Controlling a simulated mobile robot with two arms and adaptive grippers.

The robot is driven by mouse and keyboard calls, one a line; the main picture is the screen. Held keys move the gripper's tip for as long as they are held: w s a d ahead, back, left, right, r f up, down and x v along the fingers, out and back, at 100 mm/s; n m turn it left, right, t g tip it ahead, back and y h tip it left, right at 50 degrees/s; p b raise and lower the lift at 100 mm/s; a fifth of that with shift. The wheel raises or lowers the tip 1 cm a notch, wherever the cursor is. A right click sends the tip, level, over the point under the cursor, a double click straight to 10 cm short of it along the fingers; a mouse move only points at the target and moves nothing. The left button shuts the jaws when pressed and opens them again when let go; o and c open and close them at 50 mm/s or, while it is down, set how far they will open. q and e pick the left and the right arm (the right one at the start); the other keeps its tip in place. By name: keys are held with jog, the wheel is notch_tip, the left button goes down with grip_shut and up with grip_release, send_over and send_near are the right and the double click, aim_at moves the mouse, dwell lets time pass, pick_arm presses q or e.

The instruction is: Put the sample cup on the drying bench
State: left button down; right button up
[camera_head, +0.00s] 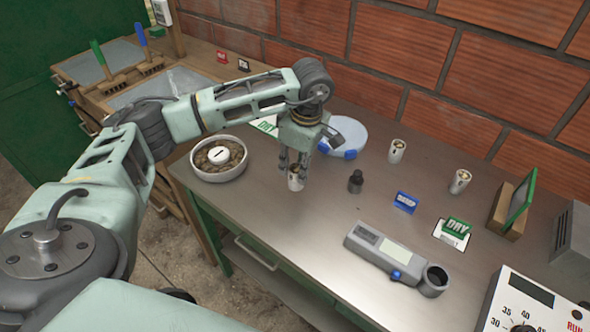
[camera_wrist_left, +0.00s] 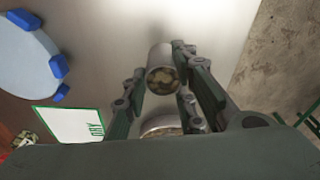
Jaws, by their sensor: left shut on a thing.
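My left gripper (camera_head: 293,162) is shut on a small whitish sample cup (camera_head: 295,182) above the near left part of the metal-topped bench (camera_head: 330,215). In the left wrist view the cup (camera_wrist_left: 163,80) sits between the fingers of the gripper (camera_wrist_left: 166,72), with brownish contents showing in its mouth. I cannot tell whether its base touches the bench top. Two similar cups, one at the back (camera_head: 397,151) and one further right (camera_head: 460,181), stand upright on the bench. My right gripper is not in view.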

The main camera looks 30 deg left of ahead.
aim_at(293, 175)
pick_arm(q)
jog(key=shift+w+a+f, duration=0.25)
jog(key=shift+a+f, duration=0.25)
jog(key=shift+a, duration=0.3)
notch_tip(293, 175, down, 4)
jog(key=shift+f+p, duration=0.1)
jog(key=shift+p, duration=0.8)
jog(key=c, duration=1.9)
grip_release()
jog(key=shift+f, duration=0.15)
jog(key=o, duration=0.5)
jog(key=shift+c, duration=0.2)
